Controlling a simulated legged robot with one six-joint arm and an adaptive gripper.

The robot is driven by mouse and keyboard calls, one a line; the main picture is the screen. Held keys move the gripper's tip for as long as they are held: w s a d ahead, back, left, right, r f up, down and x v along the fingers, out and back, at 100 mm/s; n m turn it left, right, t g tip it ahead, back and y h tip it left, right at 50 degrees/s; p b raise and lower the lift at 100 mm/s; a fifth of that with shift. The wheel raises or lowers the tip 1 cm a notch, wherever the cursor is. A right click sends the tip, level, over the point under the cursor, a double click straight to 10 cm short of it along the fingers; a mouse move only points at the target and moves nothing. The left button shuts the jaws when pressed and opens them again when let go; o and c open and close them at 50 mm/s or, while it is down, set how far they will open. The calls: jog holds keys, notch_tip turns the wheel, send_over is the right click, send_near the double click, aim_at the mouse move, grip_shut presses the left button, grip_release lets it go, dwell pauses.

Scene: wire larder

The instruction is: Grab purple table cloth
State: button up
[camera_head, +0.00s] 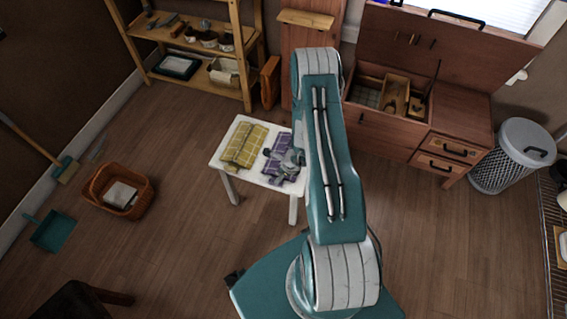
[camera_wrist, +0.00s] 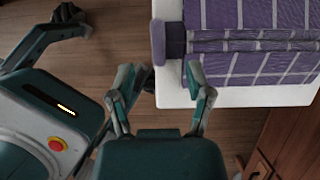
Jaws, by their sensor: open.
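The purple table cloth (camera_head: 275,171), checked with pale lines, lies on the small white table (camera_head: 230,168). In the wrist view the cloth (camera_wrist: 262,68) fills the upper right, with a narrow purple and dark end piece jutting left near the table's corner. My gripper (camera_head: 286,158) is over the cloth's side of the table in the head view and hides part of it. In the wrist view my gripper (camera_wrist: 160,76) has its two fingers spread with nothing between them. The fingertips are close to the table's corner and the cloth's left end; their height above it is unclear.
A yellow checked cloth (camera_head: 244,146) lies beside the purple one on the same table. A wooden chest with drawers (camera_head: 385,132) stands behind to the right. A wooden shelf (camera_head: 190,40) stands at the back. An orange basket (camera_head: 140,208) is on the floor at left.

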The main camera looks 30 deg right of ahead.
jog(key=x, duration=0.7)
jog(key=shift+s+f, duration=0.2)
jog(key=shift+d, duration=0.1)
grip_shut()
